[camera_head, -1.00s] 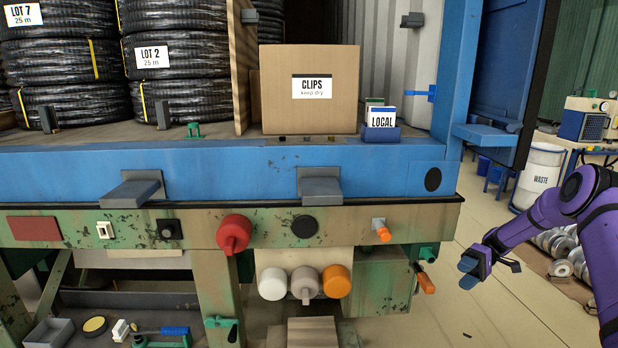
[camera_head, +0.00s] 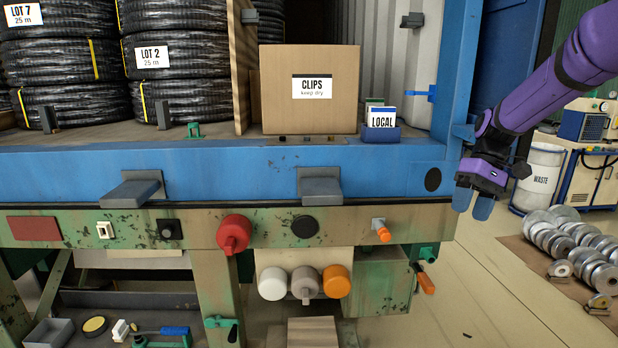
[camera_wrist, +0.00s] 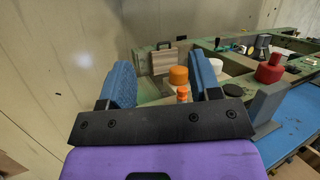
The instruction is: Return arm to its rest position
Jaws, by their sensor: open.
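My purple arm reaches in from the upper right in the head view. My gripper (camera_head: 473,205) hangs at its end with blue fingertips pointing down, just right of the blue and green bench. In the wrist view the two blue fingers of my gripper (camera_wrist: 165,85) stand well apart with nothing held between them. The orange knob (camera_wrist: 179,75) and a smaller orange part show beyond the gap, at a distance.
The blue ledge (camera_head: 220,170) and green panel carry a red knob (camera_head: 233,232), grey brackets and an orange-tipped fitting (camera_head: 383,232). A CLIPS box (camera_head: 309,110) and hose coils (camera_head: 175,50) stand above. Metal rolls (camera_head: 565,240) lie at right. Floor below my gripper is clear.

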